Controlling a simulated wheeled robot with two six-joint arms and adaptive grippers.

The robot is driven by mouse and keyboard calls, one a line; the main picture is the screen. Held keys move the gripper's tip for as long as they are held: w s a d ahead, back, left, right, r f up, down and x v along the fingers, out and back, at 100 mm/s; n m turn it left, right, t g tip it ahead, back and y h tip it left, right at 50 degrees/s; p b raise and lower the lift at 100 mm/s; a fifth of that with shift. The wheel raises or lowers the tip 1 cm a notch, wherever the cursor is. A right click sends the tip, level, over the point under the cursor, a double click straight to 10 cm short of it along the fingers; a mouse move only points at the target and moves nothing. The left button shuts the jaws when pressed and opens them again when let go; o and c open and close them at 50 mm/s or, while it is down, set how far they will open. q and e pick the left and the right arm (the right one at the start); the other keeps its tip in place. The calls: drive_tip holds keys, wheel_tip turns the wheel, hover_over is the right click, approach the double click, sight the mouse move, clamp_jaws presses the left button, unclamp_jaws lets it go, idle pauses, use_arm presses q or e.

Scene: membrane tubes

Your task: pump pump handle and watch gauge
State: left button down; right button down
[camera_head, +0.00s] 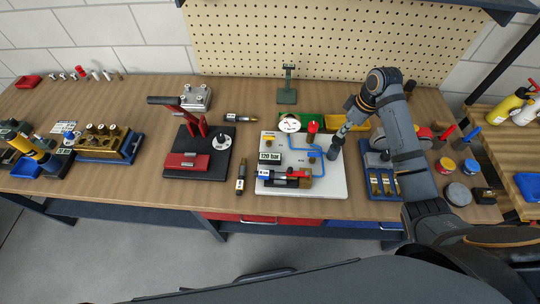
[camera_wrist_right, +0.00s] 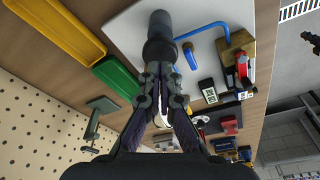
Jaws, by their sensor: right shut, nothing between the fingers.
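A white pump board (camera_head: 330,185) carries a round white gauge (camera_head: 289,124), a red knob (camera_head: 313,127), blue piping (camera_head: 305,148) and a sign reading 120 bar (camera_head: 270,156). The gauge reading is too small to make out. A dark upright cylinder (camera_head: 334,152), seemingly the pump handle, stands at the board's right side. My right gripper (camera_head: 343,131) is over this cylinder, fingers shut and empty. In the right wrist view the cylinder (camera_wrist_right: 158,38) lies just beyond the closed fingertips (camera_wrist_right: 158,70); I cannot tell whether they touch. My left gripper is out of view.
Green (camera_wrist_right: 118,76) and yellow (camera_wrist_right: 58,27) trays lie behind the board. A blue rack (camera_head: 378,194) with brass parts is close on its right. A black stand with a red lever (camera_head: 190,126) stands left.

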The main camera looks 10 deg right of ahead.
sight(340, 139)
drive_tip(key=shift+f, duration=0.15)
drive_tip(key=shift+f+b, duration=0.85)
drive_tip(key=shift+f, duration=1.4)
wheel_tip(340, 139, up, 7)
drive_tip(key=p, duration=0.8)
drive_tip(key=shift+r, duration=0.2)
drive_tip(key=shift+f, duration=0.1)
